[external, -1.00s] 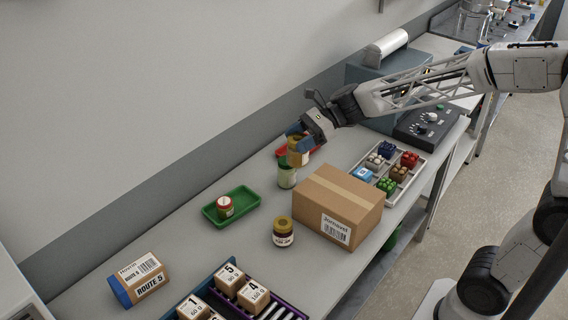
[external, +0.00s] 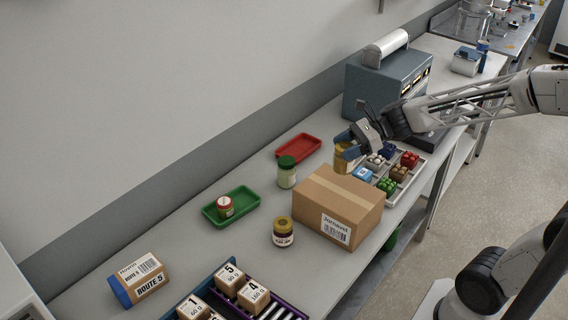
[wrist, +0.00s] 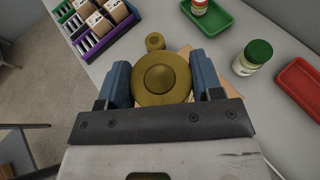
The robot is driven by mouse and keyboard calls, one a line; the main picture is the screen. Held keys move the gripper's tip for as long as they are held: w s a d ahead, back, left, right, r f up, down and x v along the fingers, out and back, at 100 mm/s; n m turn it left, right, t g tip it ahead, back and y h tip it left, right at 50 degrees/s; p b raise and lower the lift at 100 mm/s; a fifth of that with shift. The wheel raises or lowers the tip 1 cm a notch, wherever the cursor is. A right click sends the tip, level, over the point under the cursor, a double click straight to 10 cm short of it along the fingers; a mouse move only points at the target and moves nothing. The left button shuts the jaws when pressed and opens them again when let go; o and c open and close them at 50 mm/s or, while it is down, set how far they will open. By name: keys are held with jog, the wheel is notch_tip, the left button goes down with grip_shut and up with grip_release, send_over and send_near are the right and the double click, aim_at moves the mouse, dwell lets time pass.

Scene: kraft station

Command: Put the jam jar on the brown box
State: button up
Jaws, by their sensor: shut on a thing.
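My gripper (external: 347,150) is shut on a jar with a gold lid (wrist: 160,78), whose yellowish side (external: 341,162) shows in the external view. The held jar is upright, at the far edge of the brown box (external: 338,205) in the picture; its height over the box is hard to tell. The brown box is closed, with tape and a label; in the wrist view it is mostly hidden behind the held jar. A second gold-lidded jar (external: 283,233), with dark contents and a label, stands on the table left of the box. The held jar's label is not readable.
A green-lidded jar (external: 286,172) stands behind the box, near an empty red tray (external: 298,148). A green tray (external: 247,197) holds a small red-lidded jar (external: 225,207). A parts tray (external: 424,165) lies right of the box. The box top looks clear.

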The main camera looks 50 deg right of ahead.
aim_at(343, 169)
jog(key=shift+f, duration=2)
jog(key=shift+f, duration=2)
jog(key=shift+f, duration=0.15)
jog(key=o, duration=1.1)
jog(key=shift+v, duration=6.05)
